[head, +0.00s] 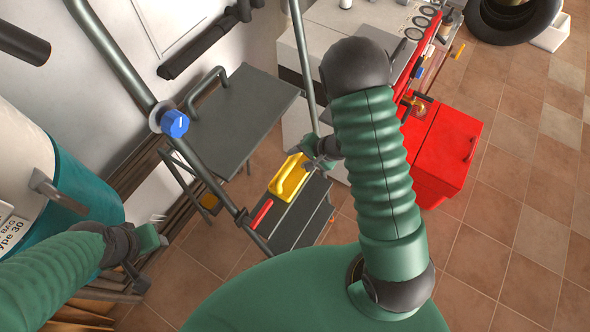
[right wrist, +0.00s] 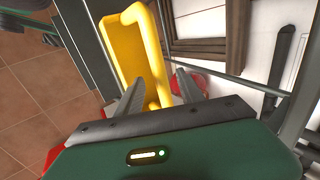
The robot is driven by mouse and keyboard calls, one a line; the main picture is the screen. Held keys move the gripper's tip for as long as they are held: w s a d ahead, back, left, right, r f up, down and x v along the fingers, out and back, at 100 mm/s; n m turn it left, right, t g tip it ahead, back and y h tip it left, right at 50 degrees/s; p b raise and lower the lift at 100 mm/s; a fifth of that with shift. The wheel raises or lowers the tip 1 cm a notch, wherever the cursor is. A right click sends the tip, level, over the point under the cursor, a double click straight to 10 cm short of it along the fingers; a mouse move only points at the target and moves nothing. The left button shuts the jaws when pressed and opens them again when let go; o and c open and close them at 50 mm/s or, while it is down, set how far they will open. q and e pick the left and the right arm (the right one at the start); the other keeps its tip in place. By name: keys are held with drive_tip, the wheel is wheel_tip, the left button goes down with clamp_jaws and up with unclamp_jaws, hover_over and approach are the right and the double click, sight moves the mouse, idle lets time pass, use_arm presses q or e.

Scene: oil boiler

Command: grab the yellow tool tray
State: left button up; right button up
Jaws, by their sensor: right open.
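The yellow tool tray (head: 289,178) has a raised handle and sits on the dark top step of a stepladder (head: 292,222) in the head view. My right gripper (head: 308,153) is at the tray's upper right end. In the right wrist view its open fingers (right wrist: 159,88) stand on either side of the tray's yellow handle bar (right wrist: 158,62), and the tray's body (right wrist: 126,52) lies beyond to the left. I cannot tell whether the fingers touch the bar. My left gripper (head: 155,237) is at the lower left, away from the tray; its fingers are too small to judge.
A red-handled tool (head: 262,213) lies on the ladder beside the tray. A grey folding platform (head: 240,118) stands behind. A red cabinet (head: 446,150) stands to the right, and a white and teal drum (head: 75,190) to the left.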

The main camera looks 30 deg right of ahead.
sight(297, 159)
drive_tip(key=x, duration=0.3)
drive_tip(key=shift+s+d+f, duration=0.15)
drive_tip(key=shift+w+a+f, duration=0.2)
drive_tip(key=shift+w, duration=0.05)
drive_tip(key=shift+w+a+r, duration=0.1)
drive_tip(key=shift+a, duration=0.45)
drive_tip(key=shift+c, duration=1.3)
drive_tip(key=shift+r, duration=0.1)
drive_tip(key=shift+c, duration=2.3)
drive_tip(key=shift+d, duration=0.25)
drive_tip(key=shift+c, duration=1.2)
drive_tip(key=shift+d, duration=0.2)
clamp_jaws()
use_arm(q)
drive_tip(key=shift+d+f, duration=0.1)
drive_tip(key=shift+f, duration=0.05)
use_arm(e)
drive_tip(key=shift+s, duration=0.2)
